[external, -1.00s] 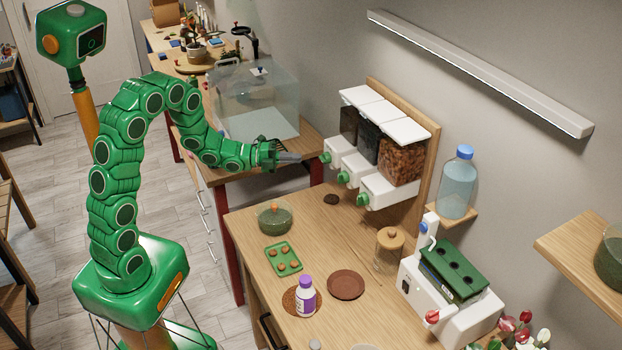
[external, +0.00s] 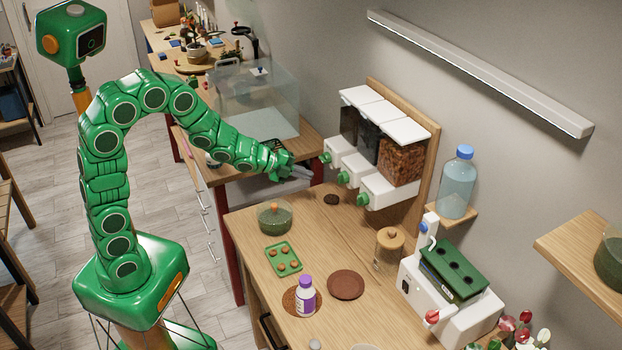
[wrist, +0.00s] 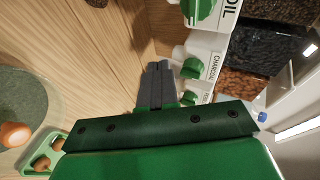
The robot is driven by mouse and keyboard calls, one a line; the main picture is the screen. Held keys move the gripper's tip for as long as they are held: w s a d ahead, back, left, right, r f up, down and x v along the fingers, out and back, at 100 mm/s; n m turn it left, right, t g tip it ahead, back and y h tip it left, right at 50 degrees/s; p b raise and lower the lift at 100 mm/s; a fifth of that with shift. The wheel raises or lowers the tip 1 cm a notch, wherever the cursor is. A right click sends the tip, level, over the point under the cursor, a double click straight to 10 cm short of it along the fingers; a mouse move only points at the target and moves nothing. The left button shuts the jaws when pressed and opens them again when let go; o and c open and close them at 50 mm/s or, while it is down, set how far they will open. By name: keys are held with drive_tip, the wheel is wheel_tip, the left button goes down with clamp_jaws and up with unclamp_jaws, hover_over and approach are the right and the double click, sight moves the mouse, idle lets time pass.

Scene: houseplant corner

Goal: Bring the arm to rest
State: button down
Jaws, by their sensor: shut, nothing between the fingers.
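My gripper (external: 300,172) is at the end of my green arm, in the air near the left end of the wall dispensers. Its grey fingers are together with nothing between them. In the wrist view my gripper (wrist: 158,68) also shows shut and empty, with wood below and the dispensers to its right.
White dispensers (external: 375,185) with green knobs hang close to the right of my gripper. A glass tank (external: 230,105) stands behind.

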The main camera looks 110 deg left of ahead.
drive_tip(key=s+d+r+n+g+h, duration=0.1)
drive_tip(key=s+d+n+g, duration=0.25)
drive_tip(key=d, duration=0.75)
drive_tip(key=s+d+r+n+g+h, duration=0.1)
drive_tip(key=s+d+n+g, duration=0.25)
drive_tip(key=d, duration=0.75)
drive_tip(key=s+d+r+n+g+h, duration=0.2)
drive_tip(key=s+d+g, duration=0.4)
drive_tip(key=s+d, duration=1.4)
drive_tip(key=shift+d+r+n+h, duration=0.2)
drive_tip(key=shift+d+n+h, duration=0.6)
drive_tip(key=shift+d+n, duration=0.1)
drive_tip(key=shift+a, duration=0.1)
